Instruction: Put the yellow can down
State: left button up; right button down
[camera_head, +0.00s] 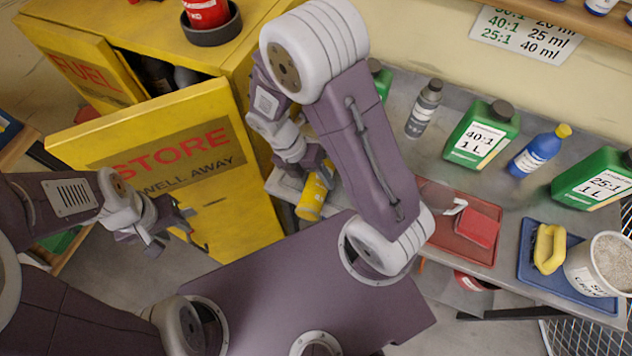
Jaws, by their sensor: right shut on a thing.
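The yellow can (311,199) is tilted, near the left end of the grey bench. My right gripper (321,176) is shut on its upper part and hides some of it. I cannot tell whether the can touches the bench. My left gripper (172,232) is open and empty, in front of the yellow cabinet's open door.
The yellow cabinet (262,215) has open doors, one marked STORE (165,155). The grey bench (395,150) bears green jugs (481,134), a grey bottle (424,108), a blue bottle (537,152), a red tray (448,243) and a blue tray (537,276).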

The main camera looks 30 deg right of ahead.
aim_at(315, 178)
notch_tip(315, 178, up, 9)
jog(key=shift+f+p, duration=0.1)
jog(key=shift+p, duration=0.4)
